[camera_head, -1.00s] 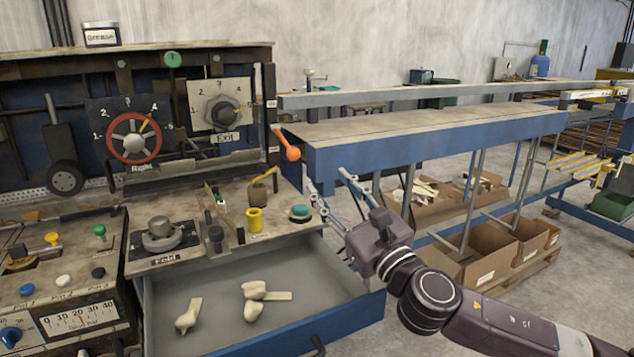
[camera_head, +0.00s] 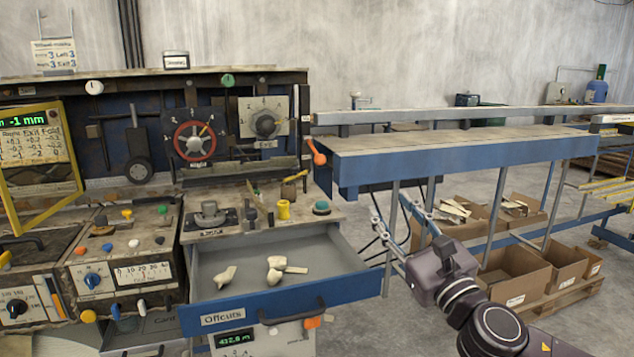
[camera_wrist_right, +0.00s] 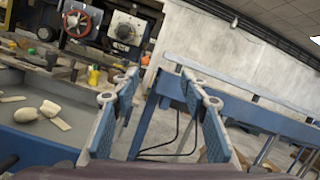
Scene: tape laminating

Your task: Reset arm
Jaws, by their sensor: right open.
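My right gripper (camera_head: 390,222) is open and empty. It hangs in the air right of the open drawer, in front of the blue-edged bench. In the right wrist view its two blue fingers (camera_wrist_right: 160,105) stand apart with nothing between them. My right arm comes in from the lower right of the head view. My left gripper is not in the head view.
The open "Offcuts" drawer (camera_head: 345,262) holds several pale pieces (camera_head: 275,275). Behind it stands the control panel with a red dial (camera_head: 194,141) and an orange-knobbed lever (camera_head: 319,159). A blue-edged bench (camera_head: 450,163) and cardboard boxes (camera_head: 515,275) are to the right.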

